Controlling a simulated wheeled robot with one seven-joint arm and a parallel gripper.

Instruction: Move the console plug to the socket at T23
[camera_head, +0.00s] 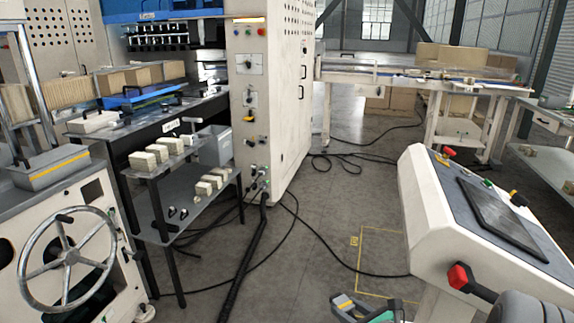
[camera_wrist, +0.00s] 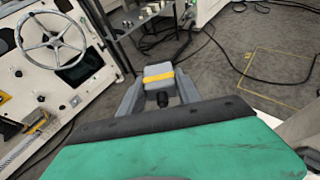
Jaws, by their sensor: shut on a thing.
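The plug, a grey block with a yellow band (camera_wrist: 158,71) and a black cable end, sits between the fingers of my gripper (camera_wrist: 158,86) in the wrist view. My gripper is shut on it. In the head view the plug (camera_head: 345,303) shows at the bottom edge, above the floor and left of the console (camera_head: 430,220). Several connectors and sockets (camera_head: 258,182) are low on the tall white cabinet's front. No label reading T23 can be made out, so I cannot tell which socket it names. The plug's front is hidden in the wrist view.
A thick black cable (camera_head: 246,255) drops from the cabinet, and thinner cables (camera_head: 345,265) cross the floor. A shelf rack (camera_head: 180,190) with pale blocks stands left of the cabinet. A handwheel machine (camera_head: 68,262) is at left. The floor between cabinet and console is otherwise open.

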